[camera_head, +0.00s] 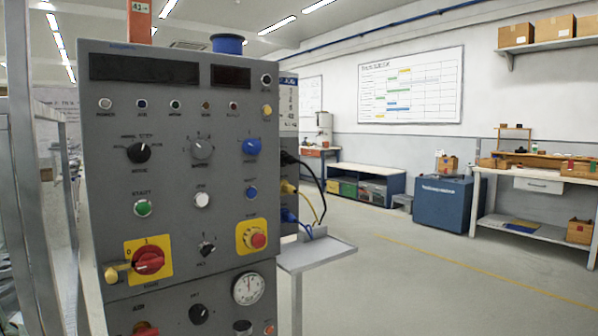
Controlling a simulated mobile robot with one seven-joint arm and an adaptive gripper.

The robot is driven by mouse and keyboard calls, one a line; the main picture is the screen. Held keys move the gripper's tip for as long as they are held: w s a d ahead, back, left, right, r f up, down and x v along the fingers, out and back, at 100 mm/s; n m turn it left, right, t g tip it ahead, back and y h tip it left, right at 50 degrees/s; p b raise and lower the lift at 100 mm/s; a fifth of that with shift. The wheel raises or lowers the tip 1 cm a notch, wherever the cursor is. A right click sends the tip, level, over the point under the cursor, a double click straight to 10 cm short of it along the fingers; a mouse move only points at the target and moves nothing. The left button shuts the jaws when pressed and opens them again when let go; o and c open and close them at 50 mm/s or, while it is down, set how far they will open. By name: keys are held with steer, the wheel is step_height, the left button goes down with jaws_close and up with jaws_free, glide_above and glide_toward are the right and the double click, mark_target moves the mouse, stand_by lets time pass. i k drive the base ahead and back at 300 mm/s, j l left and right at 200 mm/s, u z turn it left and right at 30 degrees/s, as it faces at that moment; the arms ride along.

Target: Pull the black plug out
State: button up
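The black plug (289,158) sits in the right side face of the grey control cabinet (120,240), the topmost of three plugs there. A black cable curves from it to the right and down. Its socket is too small and too oblique to make out. Right below it is a yellow plug (288,187) with a yellow cable, and below that a blue plug (289,216) with a blue cable. My gripper is not in view.
A small grey shelf (318,252) juts out to the right below the plugs. The cabinet front carries knobs, buttons, a red rotary switch (148,260) and a red emergency button (258,240). The floor to the right is clear up to a workbench (540,184) and blue chest (440,205).

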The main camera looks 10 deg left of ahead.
mark_target(287, 159)
steer(key=i+j+z, duration=0.45)
steer(key=j, duration=0.2)
steer(key=i+j+z, duration=0.25)
steer(key=j, duration=0.15)
